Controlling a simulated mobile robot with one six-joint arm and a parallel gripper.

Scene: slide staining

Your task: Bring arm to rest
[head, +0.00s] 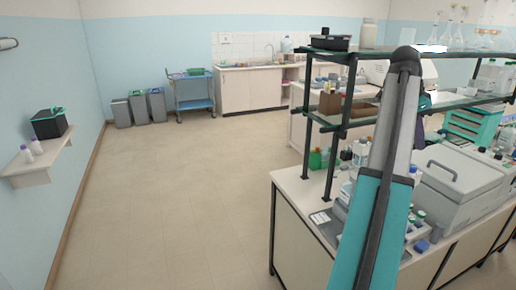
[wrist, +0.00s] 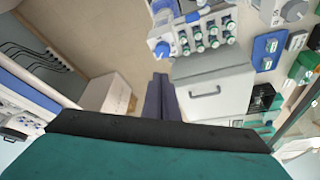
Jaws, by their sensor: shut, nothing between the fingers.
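My arm rises in front of the bench in the head view, its teal and grey links folded upward and covering part of the bench and shelf. My gripper (wrist: 160,80) shows in the wrist view as two dark fingers side by side, shut and empty. It hangs in the air beside a grey lidded box (wrist: 215,88) on the bench, apart from it as far as I can tell. In the head view the gripper is mostly hidden behind the arm.
The grey box (head: 462,182) stands on the lab bench (head: 292,188), with bottles around it. A glass shelf (head: 345,121) on dark posts stands close to my arm. Open floor (head: 170,185) lies to the left. Bins (head: 139,106) and a blue cart (head: 193,92) are at the back.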

